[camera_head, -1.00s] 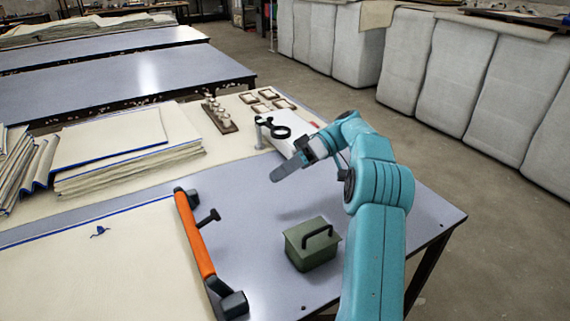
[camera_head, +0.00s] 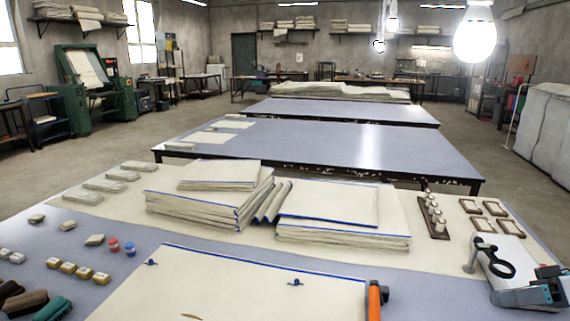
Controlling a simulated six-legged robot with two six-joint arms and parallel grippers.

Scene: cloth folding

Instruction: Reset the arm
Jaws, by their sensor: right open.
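My right gripper (camera_head: 508,297) shows at the lower right edge, grey with a teal part. It is open and appears to hold nothing. It is in front of a white device with a black ring (camera_head: 498,268); I cannot tell whether they touch. My left gripper is not in view. A cream cloth with a blue edge (camera_head: 235,290) lies flat on the table, with an orange bar (camera_head: 374,300) at its right side.
Folded cloth stacks (camera_head: 205,205) and (camera_head: 345,230) stand behind the flat cloth. A rack of small posts (camera_head: 433,222) and small framed pieces (camera_head: 468,206) are at the right. Small blocks and red and blue pots (camera_head: 122,247) lie left. Bare tabletop (camera_head: 430,290) shows between bar and gripper.

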